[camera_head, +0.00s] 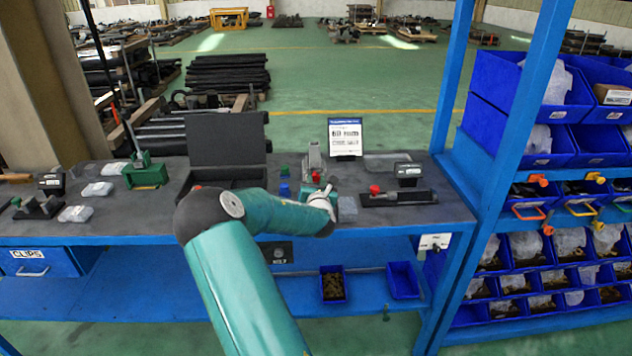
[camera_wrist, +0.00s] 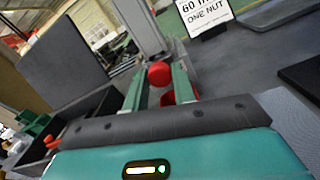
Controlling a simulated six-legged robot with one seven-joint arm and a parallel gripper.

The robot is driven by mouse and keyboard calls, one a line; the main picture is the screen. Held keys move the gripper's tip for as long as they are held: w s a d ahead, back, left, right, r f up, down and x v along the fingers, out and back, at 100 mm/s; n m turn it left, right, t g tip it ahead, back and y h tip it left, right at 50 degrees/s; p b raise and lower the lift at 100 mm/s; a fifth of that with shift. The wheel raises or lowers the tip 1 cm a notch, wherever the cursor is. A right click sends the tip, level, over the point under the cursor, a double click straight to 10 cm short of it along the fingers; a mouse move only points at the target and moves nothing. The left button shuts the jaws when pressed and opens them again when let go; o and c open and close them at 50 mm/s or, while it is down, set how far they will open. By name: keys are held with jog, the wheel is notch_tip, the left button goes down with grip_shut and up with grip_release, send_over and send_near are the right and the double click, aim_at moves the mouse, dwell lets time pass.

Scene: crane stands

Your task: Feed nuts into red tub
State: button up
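My gripper (camera_wrist: 160,85) reaches over the bench in the wrist view, its two green fingers apart. A round red knob-like thing (camera_wrist: 159,73) shows between the fingertips, close to a grey upright post. Another red piece (camera_wrist: 168,98) shows lower, partly hidden by the right finger. I cannot tell whether either is the red tub. In the head view my gripper (camera_head: 326,199) is at the bench's middle, mostly hidden by my wrist. A small red thing (camera_head: 315,176) shows just beyond it. A blue bin (camera_head: 332,284) with small brown pieces, perhaps nuts, sits on the lower shelf.
An open black case (camera_head: 226,140) stands left of my arm. A sign (camera_head: 345,136) reading "one nut" stands at the back. A black fixture (camera_head: 398,197) with a red knob lies right. An empty blue bin (camera_head: 403,280) is below. Blue rack posts (camera_head: 505,130) border the right side.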

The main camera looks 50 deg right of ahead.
grip_shut()
jog(key=shift+w+d+r, duration=0.15)
jog(key=shift+w+d, duration=0.15)
jog(key=shift+d, duration=0.05)
jog(key=o, duration=0.9)
grip_release()
jog(key=shift+w+d, duration=0.1)
jog(key=shift+c, duration=0.2)
jog(key=v, duration=1.4)
